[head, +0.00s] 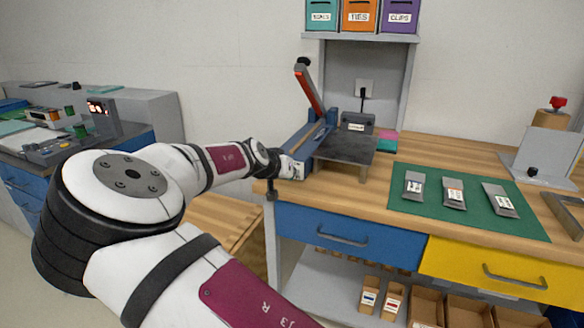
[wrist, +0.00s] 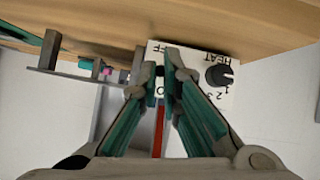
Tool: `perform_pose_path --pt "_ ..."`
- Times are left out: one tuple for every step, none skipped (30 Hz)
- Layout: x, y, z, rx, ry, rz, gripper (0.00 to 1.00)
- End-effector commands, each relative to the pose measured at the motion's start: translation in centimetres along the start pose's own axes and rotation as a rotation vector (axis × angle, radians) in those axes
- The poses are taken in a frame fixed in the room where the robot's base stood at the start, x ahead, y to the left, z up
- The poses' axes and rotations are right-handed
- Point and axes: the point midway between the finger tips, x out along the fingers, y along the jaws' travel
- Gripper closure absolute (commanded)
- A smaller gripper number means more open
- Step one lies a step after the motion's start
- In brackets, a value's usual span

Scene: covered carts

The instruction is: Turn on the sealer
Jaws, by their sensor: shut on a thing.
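The sealer (head: 306,140) is a blue impulse sealer at the left end of the wooden bench, with its red-edged arm (head: 309,88) raised. Its white front panel (wrist: 197,54) fills the middle of the wrist view, upside down, with a black HEAT knob (wrist: 219,76) beside small numbers. A partly covered label ending in "FF" is left of the fingers. My gripper (wrist: 161,75) is shut on a small dark switch (wrist: 160,71) on this panel; the fingers hide most of it, so its position cannot be told. In the head view, my gripper (head: 287,166) is at the sealer's front end.
A dark plate (head: 346,150) stands right of the sealer. A green mat (head: 460,226) with several grey pouches lies further right. Below are a blue drawer (head: 345,240) and a yellow drawer (head: 490,275). Another equipment bench (head: 60,150) is at left.

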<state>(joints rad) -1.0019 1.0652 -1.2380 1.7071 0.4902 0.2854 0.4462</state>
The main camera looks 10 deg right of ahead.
Motion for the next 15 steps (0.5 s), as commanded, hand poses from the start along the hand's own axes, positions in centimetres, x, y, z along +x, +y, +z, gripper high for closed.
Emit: perform_pose_path --pt "-0.30 0.05 -0.60 0.003 -0.028 -0.011 1.00" --pt "-0.27 0.10 -0.66 0.000 -0.045 -0.013 1.00" --pt "-0.26 0.04 -0.73 -0.002 -0.066 -0.018 1.00" --pt "-0.25 0.09 -0.79 -0.003 -0.082 -0.020 1.00" --pt "-0.22 0.08 -0.81 -0.004 -0.096 -0.022 1.00" --pt "-0.22 0.04 -0.87 -0.007 -0.112 -0.026 1.00" --pt "-0.20 0.09 -0.90 -0.008 -0.124 -0.027 1.00" --pt "-0.19 0.06 -0.94 -0.008 -0.133 -0.029 1.00" --pt "-0.20 0.02 -0.97 -0.009 -0.146 -0.032 1.00" --pt "-0.18 0.03 -0.99 -0.010 -0.154 -0.033 1.00" --pt "-0.15 0.05 -1.00 -0.010 -0.160 -0.034 1.00" --pt "-0.13 0.03 -0.98 -0.012 -0.168 -0.035 1.00" --pt "-0.14 0.00 -0.98 -0.013 -0.174 -0.036 1.00" --pt "-0.15 -0.01 -0.99 -0.014 -0.178 -0.037 1.00" --pt "-0.15 -0.02 -1.01 -0.014 -0.181 -0.038 1.00"
